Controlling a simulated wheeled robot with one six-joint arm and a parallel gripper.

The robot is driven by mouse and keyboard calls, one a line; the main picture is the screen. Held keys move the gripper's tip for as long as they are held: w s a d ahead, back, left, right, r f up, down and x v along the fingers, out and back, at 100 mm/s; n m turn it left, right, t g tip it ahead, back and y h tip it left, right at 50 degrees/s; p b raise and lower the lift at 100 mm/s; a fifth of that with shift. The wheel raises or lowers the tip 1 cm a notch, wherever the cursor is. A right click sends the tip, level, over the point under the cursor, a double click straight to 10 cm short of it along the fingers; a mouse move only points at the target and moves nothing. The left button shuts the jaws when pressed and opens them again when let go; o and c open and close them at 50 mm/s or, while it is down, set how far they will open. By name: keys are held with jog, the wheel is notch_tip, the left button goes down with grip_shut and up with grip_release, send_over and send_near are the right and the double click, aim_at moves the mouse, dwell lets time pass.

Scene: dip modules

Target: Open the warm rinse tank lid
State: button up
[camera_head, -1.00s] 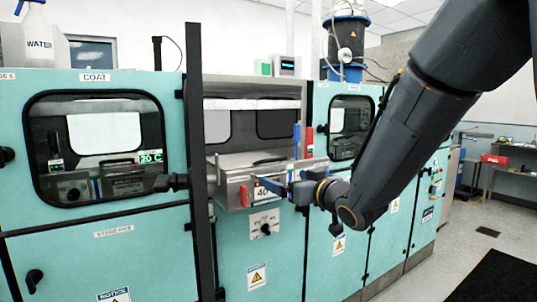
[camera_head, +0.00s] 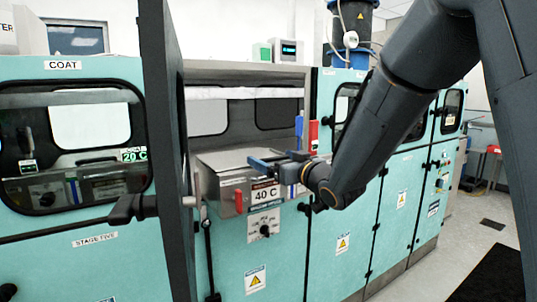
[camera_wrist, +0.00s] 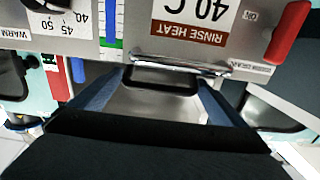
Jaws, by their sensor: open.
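The warm rinse tank is a steel box with a 40 C rinse heat label (camera_head: 265,196) on its front, in an open bay of the teal cabinet line. Its flat steel lid (camera_head: 222,160) looks closed. My gripper (camera_head: 272,160) is at the lid's front right, with its blue fingers partly covering the handle area. In the wrist view my gripper (camera_wrist: 160,78) is open, with a blue finger at each side.
A dark upright post and open door edge (camera_head: 165,150) stand close on the left. A red handle (camera_head: 313,137) stands right of the bay. Below the tank is a dial panel (camera_head: 264,227). Open floor (camera_head: 470,245) lies to the right.

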aim_at(268, 156)
jog(key=shift+p+x, duration=0.45)
jog(key=shift+x, duration=1.35)
jog(key=c, duration=1.2)
jog(key=shift+r, duration=0.1)
